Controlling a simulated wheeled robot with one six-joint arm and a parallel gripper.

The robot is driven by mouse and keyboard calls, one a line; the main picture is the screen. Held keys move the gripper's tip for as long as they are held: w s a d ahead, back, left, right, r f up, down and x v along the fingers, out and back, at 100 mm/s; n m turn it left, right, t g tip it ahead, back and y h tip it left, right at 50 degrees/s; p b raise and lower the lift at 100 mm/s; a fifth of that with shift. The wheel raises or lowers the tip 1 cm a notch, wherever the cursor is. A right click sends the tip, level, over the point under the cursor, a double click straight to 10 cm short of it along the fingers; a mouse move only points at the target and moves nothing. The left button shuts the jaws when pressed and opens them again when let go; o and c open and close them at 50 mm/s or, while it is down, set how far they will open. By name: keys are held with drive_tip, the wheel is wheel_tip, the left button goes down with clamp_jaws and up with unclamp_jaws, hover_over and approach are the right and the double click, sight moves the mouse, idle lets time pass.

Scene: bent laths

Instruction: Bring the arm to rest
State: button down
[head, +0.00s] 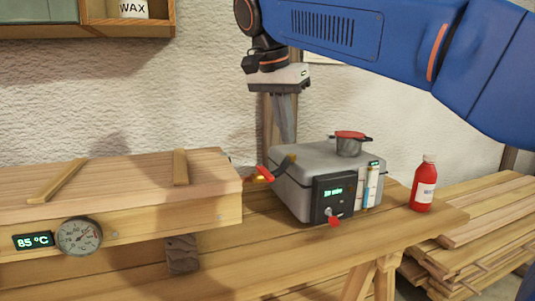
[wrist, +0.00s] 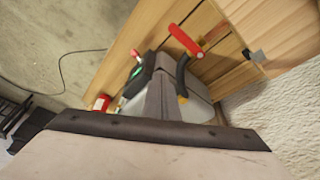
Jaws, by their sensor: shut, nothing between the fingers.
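My gripper (head: 286,142) points down over the back left of a grey steam generator box (head: 325,172) on the wooden bench. Its fingers are closed together with nothing between them. In the wrist view the shut fingers (wrist: 157,90) reach toward the grey box (wrist: 190,108), which they partly hide. My blue arm comes in from the upper right in the head view. A gap between fingertips and box is hard to judge.
A long wooden box (head: 120,190) with a dial (head: 78,237) reading 85 °C is at left. A red handle (head: 265,173) lies between the boxes. Planks (head: 470,225) are stacked at right.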

drive_tip(key=s+d+f+n+y, duration=0.1)
drive_tip(key=s+d+f+n, duration=0.1)
drive_tip(key=s+d+f, duration=0.45)
drive_tip(key=s+d+f+n+y, duration=0.1)
drive_tip(key=s+d+f+n, duration=0.25)
drive_tip(key=d+f, duration=0.5)
drive_tip(key=s+d+f+n+t, duration=0.1)
drive_tip(key=s+d+f, duration=0.3)
drive_tip(key=f, duration=0.6)
drive_tip(key=s+d+f+n+t, duration=0.1)
drive_tip(key=s+d+f, duration=0.2)
drive_tip(key=s+f, duration=0.6)
drive_tip(key=shift+s+d+f, duration=0.15)
drive_tip(key=shift+d+f, duration=0.2)
drive_tip(key=shift+f, duration=0.05)
drive_tip(key=shift+n, duration=0.25)
